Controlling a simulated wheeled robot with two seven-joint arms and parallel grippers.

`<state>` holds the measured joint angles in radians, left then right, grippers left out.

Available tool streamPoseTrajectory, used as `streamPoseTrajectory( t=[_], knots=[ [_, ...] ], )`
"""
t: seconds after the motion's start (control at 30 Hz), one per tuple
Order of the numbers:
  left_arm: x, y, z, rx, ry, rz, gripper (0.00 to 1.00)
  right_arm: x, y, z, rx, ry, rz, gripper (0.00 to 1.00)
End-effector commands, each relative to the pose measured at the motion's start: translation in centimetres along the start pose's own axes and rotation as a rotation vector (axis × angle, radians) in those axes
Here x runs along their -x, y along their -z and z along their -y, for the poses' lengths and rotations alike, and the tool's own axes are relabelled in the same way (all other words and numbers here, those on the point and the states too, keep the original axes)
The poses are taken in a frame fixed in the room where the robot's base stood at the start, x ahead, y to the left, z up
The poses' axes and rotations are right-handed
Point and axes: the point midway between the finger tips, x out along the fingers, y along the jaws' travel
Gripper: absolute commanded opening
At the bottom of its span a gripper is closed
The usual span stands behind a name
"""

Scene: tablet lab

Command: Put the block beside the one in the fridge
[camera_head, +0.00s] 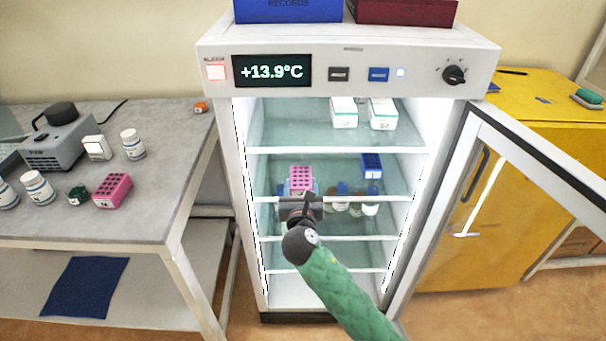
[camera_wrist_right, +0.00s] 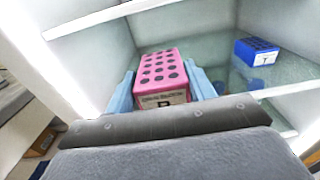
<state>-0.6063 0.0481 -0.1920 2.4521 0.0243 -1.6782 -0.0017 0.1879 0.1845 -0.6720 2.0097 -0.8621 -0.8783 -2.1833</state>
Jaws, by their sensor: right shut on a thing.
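My right gripper (camera_head: 301,190) reaches into the open fridge (camera_head: 345,140) and is shut on a pink block (camera_head: 301,176) with rows of dark holes. In the right wrist view this pink block (camera_wrist_right: 163,75) sits between the blue fingers (camera_wrist_right: 163,88), its labelled face toward the camera. A blue block (camera_head: 371,164) with holes stands on the same fridge level, to the right and apart from the pink one; it also shows in the right wrist view (camera_wrist_right: 257,51). I cannot tell whether the pink block touches the shelf. My left gripper is not in view.
The fridge door (camera_head: 530,170) stands open to the right. White boxes (camera_head: 344,112) stand on the shelf above; bottles (camera_head: 371,203) are on the shelf below. Another pink block (camera_head: 113,190) lies on the grey bench (camera_head: 165,190) at left. Shelf room shows between the two fridge blocks.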

Motion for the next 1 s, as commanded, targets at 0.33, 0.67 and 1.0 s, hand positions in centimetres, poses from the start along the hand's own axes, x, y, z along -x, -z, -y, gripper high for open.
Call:
streamPoseTrajectory(
  t=[0.33,0.67,1.0],
  knots=[
    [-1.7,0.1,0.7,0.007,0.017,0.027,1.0,-7.3,-0.3,0.0,-0.001,0.001,0.002,0.25],
    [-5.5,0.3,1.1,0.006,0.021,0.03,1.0,-11.6,0.8,0.0,0.0,0.001,-0.002,0.25],
    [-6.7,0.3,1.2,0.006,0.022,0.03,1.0,-11.6,3.6,0.0,-0.002,0.001,-0.001,0.25]
  ],
)
